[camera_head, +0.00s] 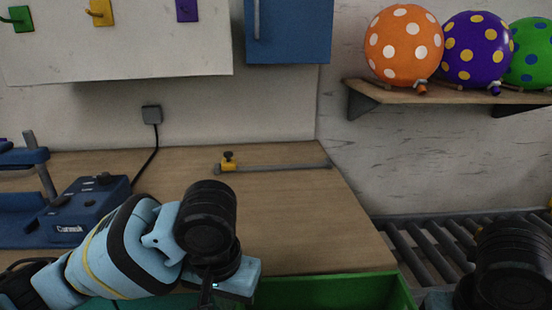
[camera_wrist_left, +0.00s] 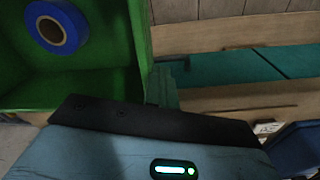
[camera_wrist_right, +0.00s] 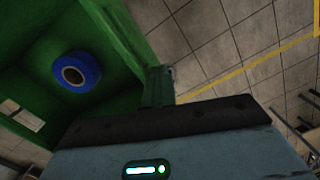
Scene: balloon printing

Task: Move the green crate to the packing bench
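The green crate (camera_head: 335,290) shows at the bottom of the head view, at the front edge of the wooden bench and mostly cut off. My left gripper (camera_wrist_left: 162,88) is shut on the crate's side wall; the crate (camera_wrist_left: 143,50) fills the upper left of the left wrist view. My right gripper (camera_wrist_right: 160,88) is shut on the crate's opposite wall; the crate (camera_wrist_right: 115,35) also shows in the right wrist view. A blue tape roll (camera_wrist_right: 77,72) lies inside. The fingertips are mostly hidden. I cannot pick out which bench is the packing bench.
The wooden bench (camera_head: 275,215) holds a blue machine (camera_head: 90,205) at left and a metal bar with a yellow clamp (camera_head: 228,161) at the back. A roller conveyor (camera_head: 425,250) is at right. Dotted balloons (camera_head: 403,45) sit on a wall shelf. Tiled floor (camera_wrist_right: 225,45) lies beside the crate.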

